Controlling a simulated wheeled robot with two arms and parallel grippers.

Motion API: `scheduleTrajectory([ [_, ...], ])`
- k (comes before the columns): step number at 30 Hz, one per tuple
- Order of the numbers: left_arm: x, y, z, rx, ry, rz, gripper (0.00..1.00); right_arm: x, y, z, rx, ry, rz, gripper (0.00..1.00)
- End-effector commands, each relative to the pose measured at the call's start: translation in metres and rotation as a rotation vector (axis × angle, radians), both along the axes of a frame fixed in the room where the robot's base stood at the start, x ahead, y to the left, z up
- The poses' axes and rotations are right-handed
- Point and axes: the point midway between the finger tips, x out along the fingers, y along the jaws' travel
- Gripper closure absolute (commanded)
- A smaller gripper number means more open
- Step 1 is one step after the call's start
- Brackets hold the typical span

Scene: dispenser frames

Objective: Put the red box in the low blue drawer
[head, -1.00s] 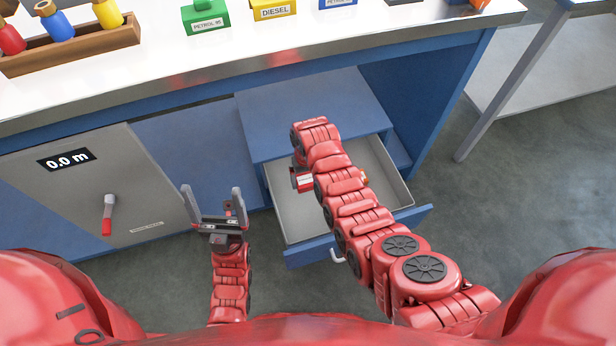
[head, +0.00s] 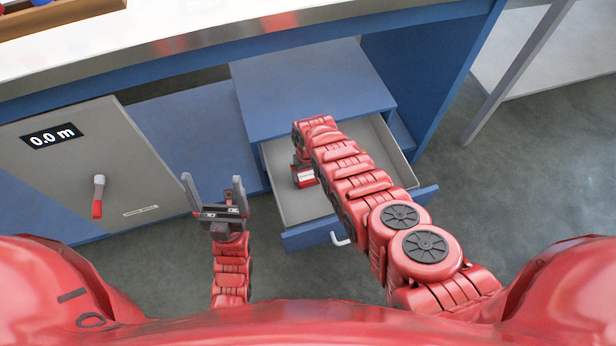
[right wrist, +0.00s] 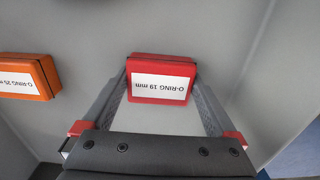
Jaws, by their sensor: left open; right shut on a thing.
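The red box (right wrist: 160,72), with a white label reading "O-RING 19 mm", is between the two fingers of my right gripper (right wrist: 160,95) in the right wrist view. The gripper is shut on it. In the head view part of the red box (head: 305,177) shows beside my right arm, over the open blue drawer (head: 303,235). My arm hides much of the drawer. I cannot tell whether the box touches the drawer floor. My left gripper (head: 214,192) is open and empty, to the left of the drawer.
An orange box (right wrist: 28,77) labelled "O-RING 25" lies in the drawer, left of the red box in the right wrist view. A grey cabinet door (head: 90,160) with a red-tipped handle is at the left. The white worktop (head: 200,40) runs above the drawer.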

Motion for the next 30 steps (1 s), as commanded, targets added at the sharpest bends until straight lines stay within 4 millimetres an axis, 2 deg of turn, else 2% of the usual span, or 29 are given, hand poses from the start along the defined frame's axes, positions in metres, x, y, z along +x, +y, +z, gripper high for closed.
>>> scheduleTrajectory([
  [6, 0.000, 0.000, -0.004, 0.000, 0.000, 0.000, 0.11, 0.000, 0.000, -0.003, 0.000, 0.000, 0.000, 0.68],
  [7, 0.000, 0.000, -0.003, 0.000, 0.000, 0.000, 0.11, 0.000, 0.000, -0.003, 0.000, 0.000, 0.000, 0.05],
  [8, 0.000, 0.000, -0.002, 0.000, 0.000, 0.000, 0.11, 0.000, 0.000, -0.002, 0.000, 0.000, 0.000, 0.00],
  [17, 0.000, 0.000, 0.002, 0.000, 0.000, 0.000, 0.11, 0.000, 0.000, 0.002, 0.000, 0.000, 0.000, 0.00],
  [20, 0.000, 0.000, 0.012, 0.000, 0.000, 0.000, 0.11, 0.000, 0.000, 0.013, 0.000, -0.001, 0.000, 0.00],
  [24, 0.000, 0.000, 0.038, 0.000, 0.000, 0.000, 0.11, 0.000, 0.000, 0.042, 0.002, -0.002, -0.001, 0.00],
  [26, 0.000, 0.000, 0.037, 0.000, 0.000, 0.000, 0.11, 0.001, 0.000, 0.045, 0.002, -0.003, 0.000, 0.00],
  [30, 0.000, 0.000, 0.048, 0.000, 0.000, 0.000, 0.11, 0.001, 0.000, 0.067, 0.002, -0.003, -0.001, 0.00],
])
